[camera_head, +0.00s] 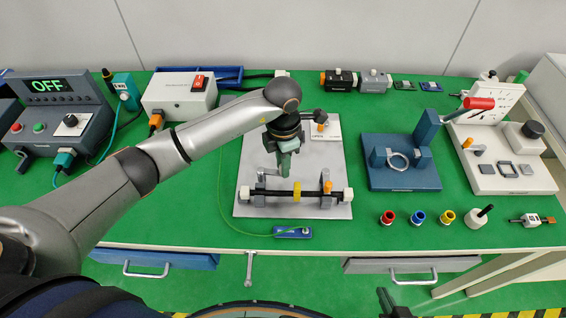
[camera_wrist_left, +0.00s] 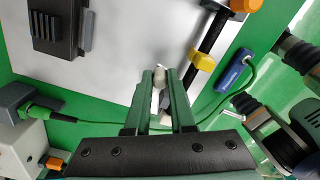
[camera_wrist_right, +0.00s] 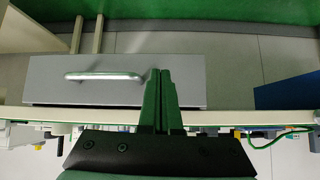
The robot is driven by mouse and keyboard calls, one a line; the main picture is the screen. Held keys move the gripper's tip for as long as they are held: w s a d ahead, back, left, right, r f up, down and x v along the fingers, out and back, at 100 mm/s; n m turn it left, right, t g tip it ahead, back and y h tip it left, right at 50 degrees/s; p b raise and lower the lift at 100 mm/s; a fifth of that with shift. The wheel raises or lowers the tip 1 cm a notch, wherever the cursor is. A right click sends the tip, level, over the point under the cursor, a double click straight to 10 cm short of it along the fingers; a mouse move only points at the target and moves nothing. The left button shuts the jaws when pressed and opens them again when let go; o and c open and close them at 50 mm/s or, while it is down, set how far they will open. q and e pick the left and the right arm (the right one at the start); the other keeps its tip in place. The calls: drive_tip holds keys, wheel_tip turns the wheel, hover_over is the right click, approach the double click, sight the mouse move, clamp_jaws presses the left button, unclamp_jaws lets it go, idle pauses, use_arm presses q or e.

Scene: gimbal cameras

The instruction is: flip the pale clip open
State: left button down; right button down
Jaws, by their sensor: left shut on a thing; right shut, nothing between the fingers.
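My left gripper (camera_head: 283,172) reaches down over the left part of a black rod fixture on a pale grey plate (camera_head: 318,152). In the left wrist view its fingers (camera_wrist_left: 161,80) are shut on a small whitish piece (camera_wrist_left: 160,76), which looks like the pale clip. The fingers hide most of it, so I cannot tell how far it is turned. In the head view a grey post (camera_head: 260,184) stands beside the fingertips. My right gripper (camera_wrist_right: 160,78) is shut and empty, low in front of the bench; its dark tip shows at the bottom of the head view (camera_head: 384,298).
The rod (camera_head: 312,194) carries a yellow ring (camera_head: 297,190), with an orange clip (camera_head: 328,187) at its right post. A blue block (camera_head: 293,232) lies in front of the plate. A blue fixture (camera_head: 400,178) stands to the right. A drawer handle (camera_wrist_right: 104,75) is near my right gripper.

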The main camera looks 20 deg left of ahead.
use_arm(q)
drive_tip(key=shift+w, duration=0.1)
idle(0.3)
drive_tip(key=shift+w+n+b, duration=0.15)
drive_tip(key=shift+n+b, duration=0.2)
drive_tip(key=shift+n, duration=0.05)
drive_tip(key=shift+w+a+n, duration=0.1)
drive_tip(key=shift+w+n, duration=0.1)
drive_tip(key=shift+n, duration=0.3)
drive_tip(key=shift+r, duration=0.1)
drive_tip(key=c, duration=0.8)
unclamp_jaws()
drive_tip(key=shift+o, duration=0.2)
wheel_tip(320, 180, up, 12)
drive_tip(key=b, duration=0.1)
drive_tip(key=shift+r, duration=0.25)
